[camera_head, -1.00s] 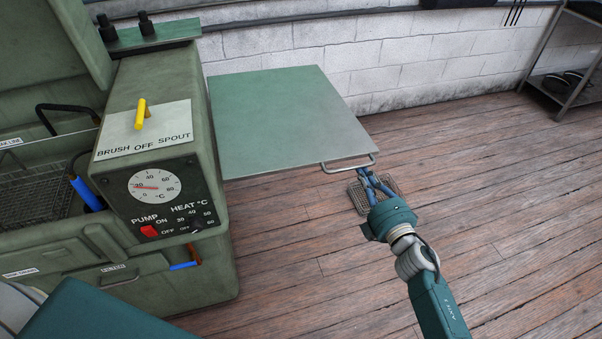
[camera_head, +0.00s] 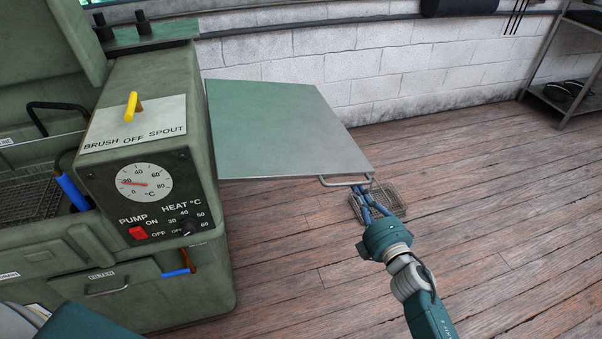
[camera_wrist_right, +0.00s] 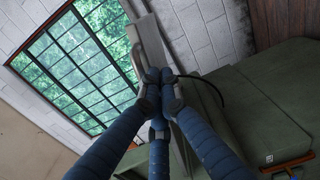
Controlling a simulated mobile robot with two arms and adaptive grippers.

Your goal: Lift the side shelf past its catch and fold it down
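The side shelf (camera_head: 280,128) is a flat green-grey metal panel on the right side of the green washer cabinet (camera_head: 215,235). It stands out from the cabinet and slopes down towards its outer edge. A wire handle (camera_head: 343,183) sticks out at its near outer corner. My right gripper (camera_head: 368,190) is at the outer end of this handle, its blue fingers drawn together on it. In the right wrist view the fingertips (camera_wrist_right: 161,82) meet at the handle beside the shelf's edge. The catch is hidden. My left gripper is not in view.
A wire basket (camera_head: 394,203) lies on the plank floor behind the right fingers. The cabinet front has a gauge (camera_head: 144,183), a red switch (camera_head: 138,232) and a yellow lever (camera_head: 131,104). A brick wall (camera_head: 400,70) stands behind. The floor to the right is clear.

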